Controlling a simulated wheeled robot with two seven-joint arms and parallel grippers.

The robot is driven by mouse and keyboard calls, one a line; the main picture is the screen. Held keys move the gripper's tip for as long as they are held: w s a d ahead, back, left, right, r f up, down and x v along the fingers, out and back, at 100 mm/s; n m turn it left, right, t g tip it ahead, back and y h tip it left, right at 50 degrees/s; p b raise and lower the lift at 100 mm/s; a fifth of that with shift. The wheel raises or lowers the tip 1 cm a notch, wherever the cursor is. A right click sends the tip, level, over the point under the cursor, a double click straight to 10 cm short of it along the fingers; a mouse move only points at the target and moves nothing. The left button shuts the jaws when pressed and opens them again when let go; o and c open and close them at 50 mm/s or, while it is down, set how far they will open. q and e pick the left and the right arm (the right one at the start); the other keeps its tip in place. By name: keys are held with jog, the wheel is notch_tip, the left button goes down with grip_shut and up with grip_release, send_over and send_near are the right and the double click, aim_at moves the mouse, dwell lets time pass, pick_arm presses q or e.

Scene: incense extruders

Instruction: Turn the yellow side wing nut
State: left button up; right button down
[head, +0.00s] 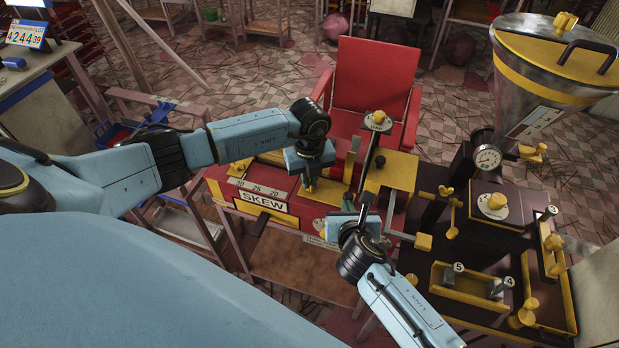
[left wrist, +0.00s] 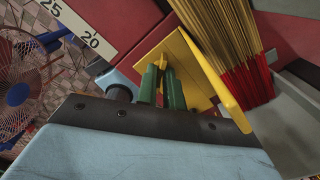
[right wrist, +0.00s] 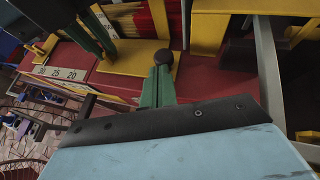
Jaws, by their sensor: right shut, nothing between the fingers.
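A small yellow wing nut (left wrist: 166,73) shows at the yellow plate (left wrist: 201,73) on the red press's side, in the left wrist view. My left gripper's green fingers (left wrist: 164,72) stand a small gap apart on either side of it and appear shut on it; the fingers hide part of it. In the head view my left gripper (head: 308,186) points down onto the red press (head: 222,186), and the nut cannot be made out. My right gripper (head: 348,203) is shut and empty in front of the press. Its closed green fingers (right wrist: 161,70) show in the right wrist view.
A black ball knob (right wrist: 164,57) is close beyond my right fingertips. Incense sticks (left wrist: 225,40) lie beside the yellow plate. A dark machine (head: 485,240) with a hopper (head: 540,85) and other yellow wing nuts stands right. A red chair (head: 372,78) stands behind.

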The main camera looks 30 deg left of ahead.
pick_arm(q)
grip_shut()
jog(key=shift+m, duration=0.3)
jog(key=m, duration=1.1)
jog(key=shift+m, duration=0.4)
dwell(0.3)
jog(key=shift+o, duration=2.4)
grip_release()
